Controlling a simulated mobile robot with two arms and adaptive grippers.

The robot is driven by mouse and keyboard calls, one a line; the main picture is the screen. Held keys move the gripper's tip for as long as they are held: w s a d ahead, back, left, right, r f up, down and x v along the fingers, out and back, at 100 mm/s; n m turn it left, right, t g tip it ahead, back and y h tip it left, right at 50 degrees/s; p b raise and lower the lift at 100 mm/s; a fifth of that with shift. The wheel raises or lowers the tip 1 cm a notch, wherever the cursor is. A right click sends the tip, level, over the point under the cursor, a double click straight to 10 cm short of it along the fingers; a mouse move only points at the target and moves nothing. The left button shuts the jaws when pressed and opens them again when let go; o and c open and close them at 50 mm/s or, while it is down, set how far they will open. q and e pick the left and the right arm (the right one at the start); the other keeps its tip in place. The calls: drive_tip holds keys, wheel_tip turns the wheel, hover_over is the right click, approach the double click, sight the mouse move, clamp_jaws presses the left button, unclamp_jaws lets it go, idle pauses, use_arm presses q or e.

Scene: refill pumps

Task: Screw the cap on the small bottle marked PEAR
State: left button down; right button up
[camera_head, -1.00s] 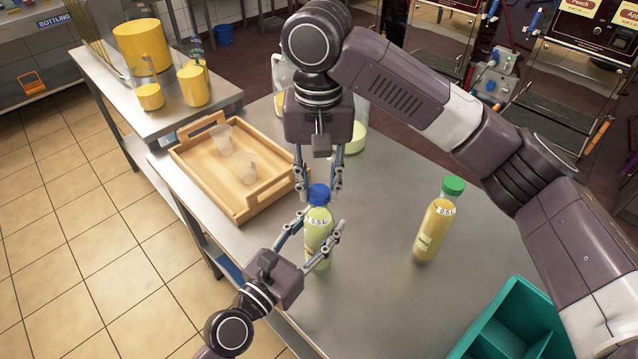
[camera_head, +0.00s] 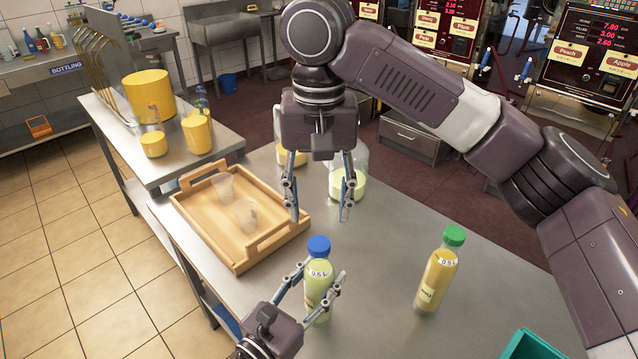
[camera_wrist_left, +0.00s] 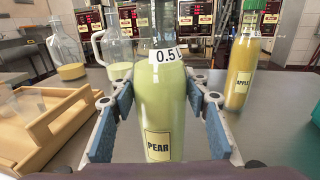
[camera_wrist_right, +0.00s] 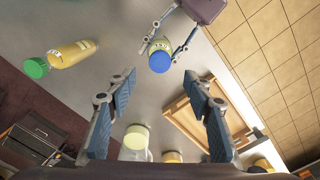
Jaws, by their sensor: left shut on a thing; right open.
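The PEAR bottle (camera_head: 319,283) stands upright on the steel table, pale green, marked 0.5 L; its PEAR label (camera_wrist_left: 158,146) shows in the left wrist view. A blue cap (camera_head: 319,246) sits on its mouth; it also shows in the right wrist view (camera_wrist_right: 159,62). How tightly it is screwed cannot be told. My left gripper (camera_head: 318,285) is shut around the bottle's body. My right gripper (camera_head: 318,215) is open and empty, above and behind the cap, apart from it.
An APPLE bottle (camera_head: 436,275) with a green cap (camera_head: 454,236) stands to the right. A wooden tray (camera_head: 240,262) with clear cups is at the left. Jugs (camera_head: 348,184) stand behind my right gripper. A teal crate (camera_head: 527,345) is at the front right.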

drive_tip(key=shift+r, duration=2.15)
use_arm(q)
drive_tip(key=c, duration=1)
unclamp_jaws()
drive_tip(key=shift+s, duration=0.1)
drive_tip(key=shift+v, duration=5.9)
